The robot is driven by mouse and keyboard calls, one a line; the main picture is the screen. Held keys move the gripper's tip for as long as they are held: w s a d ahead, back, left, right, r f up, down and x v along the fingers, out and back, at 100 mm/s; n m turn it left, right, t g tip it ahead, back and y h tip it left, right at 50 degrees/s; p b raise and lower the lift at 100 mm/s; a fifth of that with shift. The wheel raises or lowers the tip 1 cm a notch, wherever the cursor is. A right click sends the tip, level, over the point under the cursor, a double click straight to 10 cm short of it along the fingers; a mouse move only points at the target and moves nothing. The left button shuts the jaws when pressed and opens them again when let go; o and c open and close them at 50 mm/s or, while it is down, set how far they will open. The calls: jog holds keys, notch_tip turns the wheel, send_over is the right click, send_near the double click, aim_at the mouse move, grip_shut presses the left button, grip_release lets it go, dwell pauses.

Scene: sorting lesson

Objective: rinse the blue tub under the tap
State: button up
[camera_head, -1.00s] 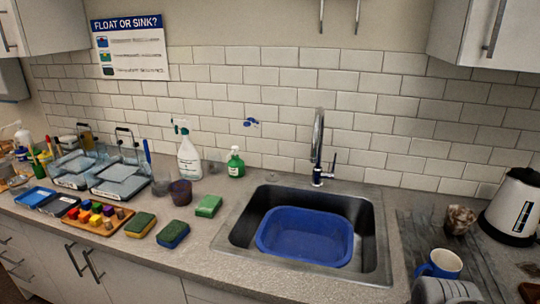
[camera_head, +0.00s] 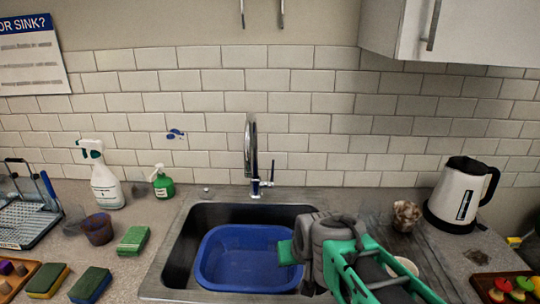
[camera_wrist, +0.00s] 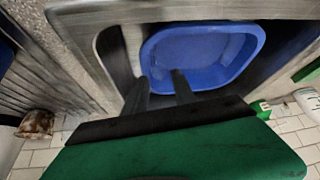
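The blue tub (camera_head: 235,265) sits in the metal sink (camera_head: 178,262), upright, with no water visible in it. The chrome tap (camera_head: 250,150) stands behind the sink; no stream shows from it. My gripper is over the right side of the sink, its green part (camera_head: 288,252) overlapping the tub's right side in the head view; its fingertips cannot be made out there. In the wrist view my gripper (camera_wrist: 160,80) has two dark fingers apart with nothing held between them, at the near rim of the tub (camera_wrist: 200,50). Whether they touch the rim is unclear.
A white kettle (camera_head: 460,198) and a brown patterned cup (camera_head: 406,215) stand right of the sink. A white mug (camera_head: 403,266) is partly hidden behind my arm. A green sponge (camera_head: 133,240), a dark cup (camera_head: 97,229) and spray bottles (camera_head: 104,185) stand to the left.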

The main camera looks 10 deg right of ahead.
aim_at(273, 162)
jog(key=w+r+t, duration=0.2)
jog(key=w+t, duration=0.2)
jog(key=w, duration=1)
jog(key=w+r+t+p, duration=0.1)
jog(key=w+t, duration=0.3)
jog(key=w, duration=0.9)
jog(key=w+d+r+t+p, duration=0.1)
jog(key=w+r+t, duration=0.2)
jog(key=w, duration=1.1)
jog(key=shift+w+m+t, duration=0.3)
jog(key=shift+m+t, duration=0.1)
jog(key=shift+c, duration=0.2)
grip_shut()
